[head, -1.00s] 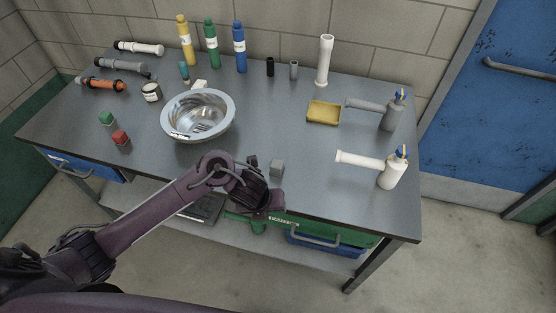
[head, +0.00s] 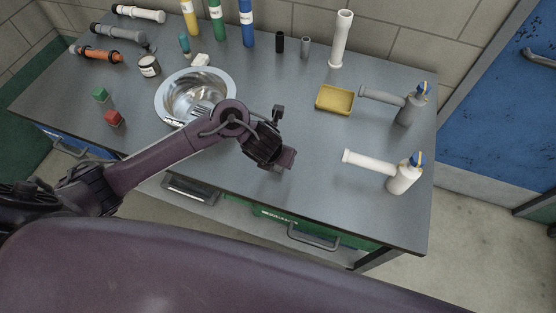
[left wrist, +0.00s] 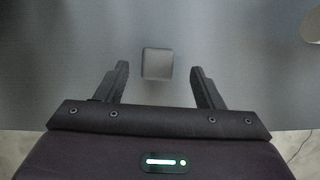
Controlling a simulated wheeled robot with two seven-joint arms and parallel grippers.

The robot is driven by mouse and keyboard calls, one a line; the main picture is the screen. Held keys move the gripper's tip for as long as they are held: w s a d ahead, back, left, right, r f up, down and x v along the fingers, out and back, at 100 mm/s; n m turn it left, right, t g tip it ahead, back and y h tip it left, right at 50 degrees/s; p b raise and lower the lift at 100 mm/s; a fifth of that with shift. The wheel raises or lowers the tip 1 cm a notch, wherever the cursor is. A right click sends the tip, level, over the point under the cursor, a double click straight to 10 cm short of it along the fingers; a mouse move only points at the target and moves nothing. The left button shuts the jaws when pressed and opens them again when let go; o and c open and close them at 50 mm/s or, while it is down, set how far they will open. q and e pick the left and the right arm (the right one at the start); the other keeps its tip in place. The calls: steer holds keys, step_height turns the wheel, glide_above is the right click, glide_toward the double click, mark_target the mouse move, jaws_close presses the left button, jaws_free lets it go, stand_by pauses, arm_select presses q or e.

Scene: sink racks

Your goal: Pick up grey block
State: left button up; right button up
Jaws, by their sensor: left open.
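The grey block (left wrist: 157,63) is a small cube on the grey tabletop, seen from above in the left wrist view. It lies between the tips of my left gripper's two black fingers (left wrist: 160,70), with a gap on each side. The left gripper is open and holds nothing. In the head view the left gripper (head: 282,134) hangs over the middle of the table near its front edge, and I cannot make out the block there; the gripper seems to hide it. My right gripper is not in view.
A metal bowl (head: 163,103) stands left of the gripper, partly behind my arm. A yellow tray (head: 335,99) and a white pipe fitting (head: 403,178) stand to the right. Red (head: 114,118) and green (head: 99,94) blocks lie at the left.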

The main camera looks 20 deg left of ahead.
arm_select(q)
steer(key=x, duration=0.4)
steer(key=shift+s+a+b, duration=0.15)
steer(key=shift+s+b, duration=0.1)
steer(key=shift+b, duration=0.05)
steer(key=shift+w+f, duration=0.25)
steer(key=shift+f, duration=0.2)
steer(key=c, duration=1.1)
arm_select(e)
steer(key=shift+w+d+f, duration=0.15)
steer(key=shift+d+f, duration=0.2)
